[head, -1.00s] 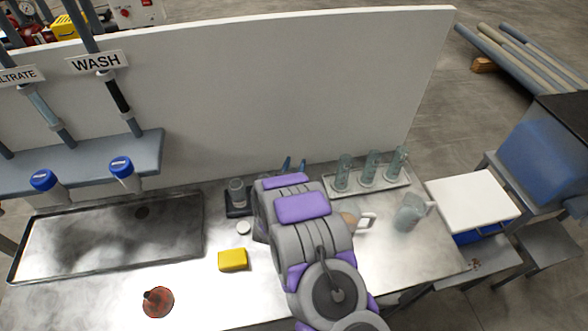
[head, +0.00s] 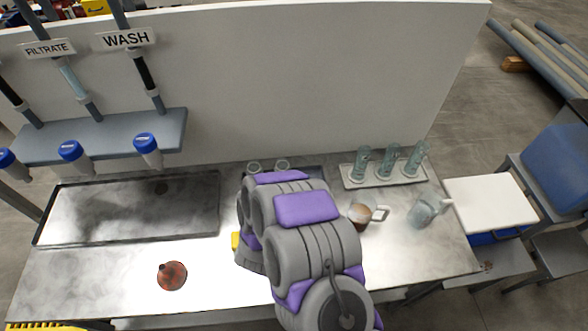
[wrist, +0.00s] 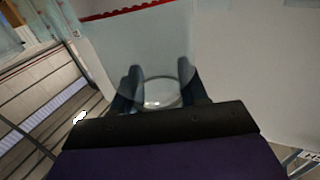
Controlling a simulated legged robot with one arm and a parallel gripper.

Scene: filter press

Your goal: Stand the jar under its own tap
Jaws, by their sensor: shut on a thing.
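My gripper (wrist: 158,82) shows in the wrist view with a finger on each side of a clear glass jar (wrist: 162,100), shut on it. In the head view my arm hides the gripper and the held jar. The taps stand at the left, with signs FILTRATE (head: 49,48) and WASH (head: 126,38). Below them, blue-capped nozzles (head: 70,151) and (head: 146,144) hang at a grey shelf (head: 105,135) over a dark-rimmed metal tray (head: 100,238). Two small clear glass rims (head: 253,167) and (head: 282,164) show just behind my arm.
A glass mug of brown liquid (head: 360,214) and a clear jug (head: 424,209) stand right of my arm. A rack (head: 383,178) holds glass cylinders. A red-brown round thing (head: 172,275) lies in front. A yellow block (head: 235,241) is mostly hidden. A white panel (head: 300,85) stands behind.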

